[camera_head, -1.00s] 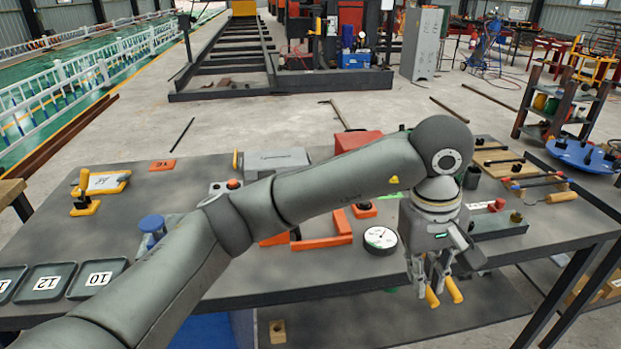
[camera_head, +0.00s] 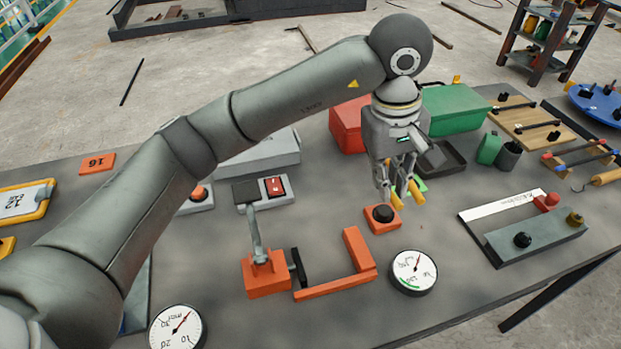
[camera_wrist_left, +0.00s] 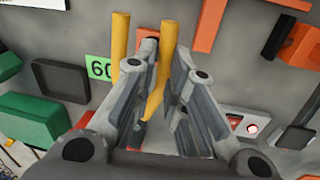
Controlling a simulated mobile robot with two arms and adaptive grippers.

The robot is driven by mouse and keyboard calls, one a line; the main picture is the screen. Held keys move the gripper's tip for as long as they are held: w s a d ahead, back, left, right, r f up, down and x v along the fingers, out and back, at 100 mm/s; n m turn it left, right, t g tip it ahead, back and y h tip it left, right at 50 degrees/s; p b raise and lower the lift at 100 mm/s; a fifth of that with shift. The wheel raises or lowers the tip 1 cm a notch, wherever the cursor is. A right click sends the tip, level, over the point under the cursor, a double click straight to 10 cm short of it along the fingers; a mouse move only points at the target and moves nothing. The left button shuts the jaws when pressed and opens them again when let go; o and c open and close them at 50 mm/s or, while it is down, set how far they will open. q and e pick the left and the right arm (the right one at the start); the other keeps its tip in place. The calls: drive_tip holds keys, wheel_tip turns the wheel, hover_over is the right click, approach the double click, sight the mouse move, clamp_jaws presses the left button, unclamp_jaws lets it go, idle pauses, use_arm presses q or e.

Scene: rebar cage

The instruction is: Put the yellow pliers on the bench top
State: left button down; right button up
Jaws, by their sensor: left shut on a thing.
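My left gripper (camera_head: 394,190) is shut on the yellow pliers, with the two yellow handles (camera_head: 416,191) pointing down from the fingers. In the left wrist view the handles (camera_wrist_left: 120,38) stick out beyond the fingers (camera_wrist_left: 155,100), and the pliers' head is mostly hidden between them. The pliers are over the grey bench top (camera_head: 325,205), close to an orange block with a black knob (camera_head: 382,216). I cannot tell whether the handle tips touch anything. My right gripper is not in view.
A round gauge (camera_head: 413,272) and an orange bracket (camera_head: 345,270) lie nearer the front. A red box (camera_head: 348,126), green box (camera_head: 455,108) and dark tray (camera_head: 440,158) stand behind. A grey fixture with knobs (camera_head: 525,232) is at right. Bare bench shows between the gauge and fixture.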

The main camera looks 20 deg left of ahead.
use_arm(q)
drive_tip(key=w+a+f+p, duration=0.2)
drive_tip(key=w+a+f, duration=0.15)
drive_tip(key=a, duration=0.25)
drive_tip(key=p, duration=0.2)
hover_over(333, 196)
drive_tip(key=f, duration=0.3)
drive_tip(key=s+f, duration=0.1)
drive_tip(key=shift+d+f, duration=0.25)
drive_tip(key=shift+w+a+f, duration=0.25)
drive_tip(key=shift+a+f, duration=0.05)
drive_tip(key=shift+f, duration=0.2)
drive_tip(key=f, duration=0.1)
drive_tip(key=f+p, duration=0.1)
drive_tip(key=f, duration=0.1)
drive_tip(key=shift+w+a, duration=0.15)
drive_tip(key=shift+a, duration=0.05)
drive_tip(key=shift+f, duration=0.3)
